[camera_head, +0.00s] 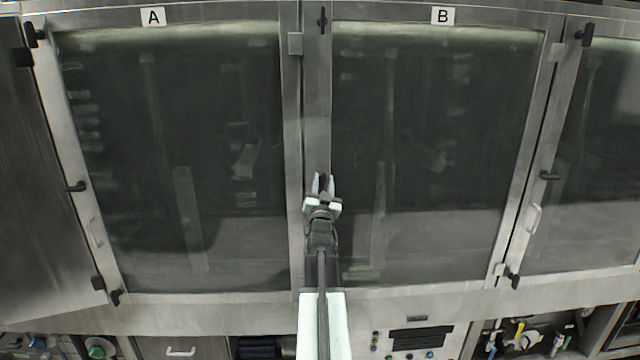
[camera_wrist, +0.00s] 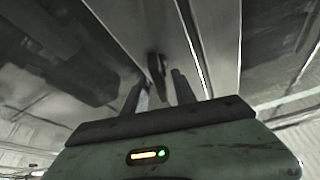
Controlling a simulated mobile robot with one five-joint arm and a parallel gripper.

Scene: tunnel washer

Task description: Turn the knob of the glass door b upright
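Glass door B (camera_head: 430,150) is shut, with its label (camera_head: 443,16) above. A dark knob (camera_wrist: 157,68) sits on the metal post on door B's left side. In the wrist view it looks long and narrow, running nearly up and down with a slight tilt. My gripper (camera_head: 323,183) is in front of this post; its pale fingers show apart in the head view. In the wrist view my gripper (camera_wrist: 160,88) is open, and the knob lies at the gap between the fingertips. I cannot tell if they touch it. The knob is mostly hidden in the head view.
Glass door A (camera_head: 180,150) is on the left. Another dark knob (camera_head: 322,18) is at the top of the same post. A dark knob (camera_head: 548,175) and a pale handle (camera_head: 533,218) are on the right post. A control panel (camera_head: 415,340) is below.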

